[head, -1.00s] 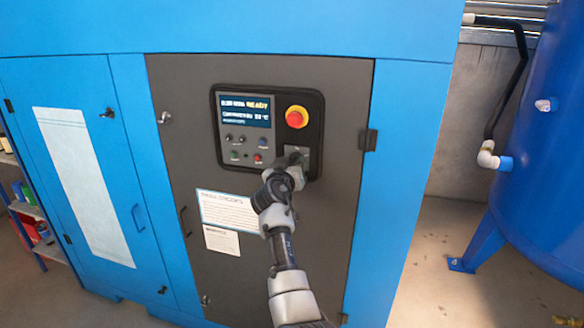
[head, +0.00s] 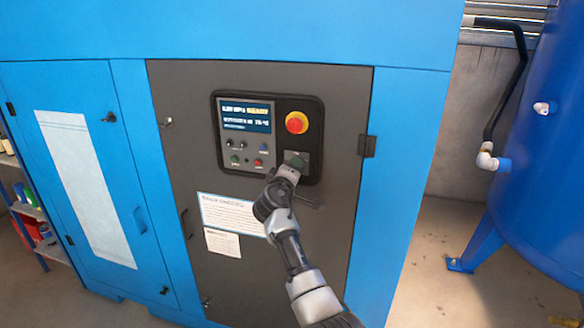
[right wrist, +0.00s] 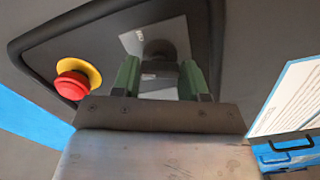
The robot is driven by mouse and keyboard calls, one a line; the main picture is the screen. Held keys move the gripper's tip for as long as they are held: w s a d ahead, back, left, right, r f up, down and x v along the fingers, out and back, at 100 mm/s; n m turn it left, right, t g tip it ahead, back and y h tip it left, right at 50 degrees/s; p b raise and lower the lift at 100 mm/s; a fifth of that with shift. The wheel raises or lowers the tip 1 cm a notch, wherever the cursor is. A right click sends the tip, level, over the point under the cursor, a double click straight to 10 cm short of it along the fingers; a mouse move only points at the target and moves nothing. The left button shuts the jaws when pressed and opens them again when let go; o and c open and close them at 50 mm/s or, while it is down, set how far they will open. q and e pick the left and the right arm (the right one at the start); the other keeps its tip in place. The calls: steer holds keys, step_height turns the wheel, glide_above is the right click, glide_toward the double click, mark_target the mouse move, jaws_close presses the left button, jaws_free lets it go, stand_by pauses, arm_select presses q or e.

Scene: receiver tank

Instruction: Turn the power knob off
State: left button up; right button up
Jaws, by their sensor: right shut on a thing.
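The power knob (right wrist: 159,48) is dark and sits on a light grey plate (right wrist: 178,32) in the right wrist view. My right gripper (right wrist: 160,74) has its two green fingers on either side of the knob and is shut on it. In the head view, my right gripper (head: 294,161) is at the lower right of the black control panel (head: 317,140), and it hides the knob there. My left gripper is in neither view.
A red emergency stop on a yellow ring (head: 296,122) is just above my right gripper. A lit display (head: 246,116) and small buttons (head: 258,162) are to its left. A blue tank (head: 550,170) stands at the right, with bare floor before it.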

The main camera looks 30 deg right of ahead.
steer(key=shift+r+n+p, duration=0.1)
steer(key=shift+n+p, duration=0.95)
steer(key=shift+n, duration=1.15)
steer(key=o, duration=0.9)
steer(key=shift+b+v, duration=1.05)
steer(key=shift+v, duration=4.25)
